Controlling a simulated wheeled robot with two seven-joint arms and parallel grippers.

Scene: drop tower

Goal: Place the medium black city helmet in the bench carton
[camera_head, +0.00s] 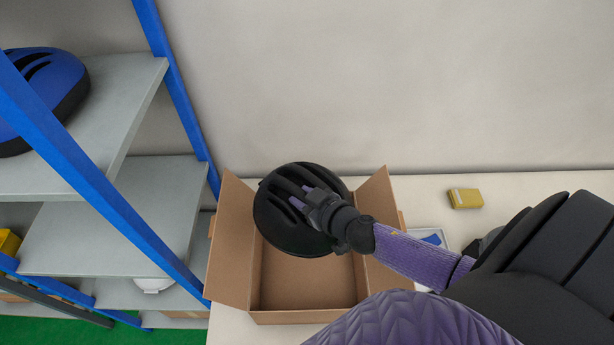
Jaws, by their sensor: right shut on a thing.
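The black helmet (287,232) is in the head view, over the back left part of the open bench carton (307,317). My right gripper (308,200) is shut on the helmet, and its fingers reach over the helmet's top. The helmet overlaps the carton's back left edge in the picture; I cannot tell whether it touches the carton. The carton's side flaps stand open, and the visible part of its floor is bare. My left gripper is not in view.
The carton stands on a pale bench (410,195) against a wall. A yellow box (465,198) and a blue-and-white item (433,238) lie right of it. A blue-framed shelf (130,230) stands close on the left, with a blue helmet (55,85) on top.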

